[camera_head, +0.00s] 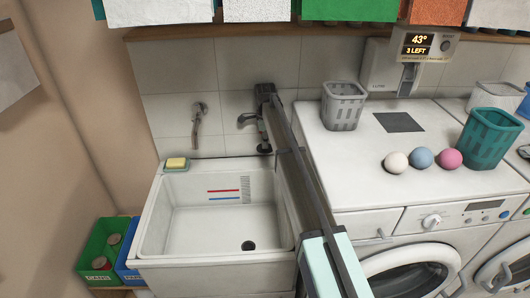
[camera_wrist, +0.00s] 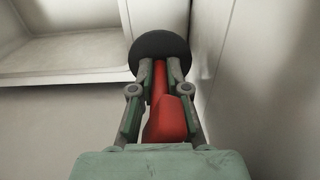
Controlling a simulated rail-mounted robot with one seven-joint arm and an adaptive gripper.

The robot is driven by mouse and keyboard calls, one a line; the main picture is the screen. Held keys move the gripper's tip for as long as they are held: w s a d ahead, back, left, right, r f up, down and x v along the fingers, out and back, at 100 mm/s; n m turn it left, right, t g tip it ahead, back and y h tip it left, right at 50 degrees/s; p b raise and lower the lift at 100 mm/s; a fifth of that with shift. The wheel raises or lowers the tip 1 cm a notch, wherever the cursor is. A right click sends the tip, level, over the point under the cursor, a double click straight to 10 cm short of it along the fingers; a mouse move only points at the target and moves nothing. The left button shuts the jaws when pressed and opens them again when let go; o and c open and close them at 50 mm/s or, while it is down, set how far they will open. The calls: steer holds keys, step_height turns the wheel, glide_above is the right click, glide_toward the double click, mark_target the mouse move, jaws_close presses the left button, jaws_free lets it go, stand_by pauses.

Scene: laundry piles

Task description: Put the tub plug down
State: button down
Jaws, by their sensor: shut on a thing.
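The tub plug (camera_wrist: 160,46) appears as a dark round disc at the fingertips in the wrist view. My gripper (camera_wrist: 159,72) is shut on it, with a finger on each side. A red piece (camera_wrist: 164,115) runs between the fingers below the disc; I cannot tell whether it belongs to the plug. In the head view my gripper (camera_head: 264,142) is small and dark, pointing down near the wall behind the sink's back right corner. The plug cannot be made out clearly there. The white sink (camera_head: 150,225) has a dark round drain (camera_head: 248,245) in its floor.
A tap (camera_head: 246,119) and a wall spout (camera_head: 197,117) are close to my gripper. A yellow soap (camera_head: 176,162) sits on the sink's back left rim. A grey basket (camera_head: 343,105), three balls (camera_head: 422,158) and a teal basket (camera_head: 484,140) stand on the washer top at the right.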

mark_target(265, 150)
steer(key=shift+s+f+p, duration=0.15)
steer(key=shift+f+p, duration=0.2)
steer(key=shift+f, duration=0.6)
steer(key=shift+s+f+p, duration=0.1)
steer(key=shift+f+p, duration=0.2)
steer(key=shift+f, duration=0.65)
step_height(265, 150, down, 2)
steer(key=shift+f+p, duration=0.1)
steer(key=shift+p, duration=0.55)
steer(key=shift+w+f, duration=0.2)
steer(key=shift+f, duration=0.2)
steer(key=shift+f, duration=0.15)
steer(key=c, duration=1.2)
jaws_free()
steer(key=shift+o, duration=0.2)
step_height(265, 150, up, 12)
steer(key=b, duration=0.4)
steer(key=shift+r, duration=0.2)
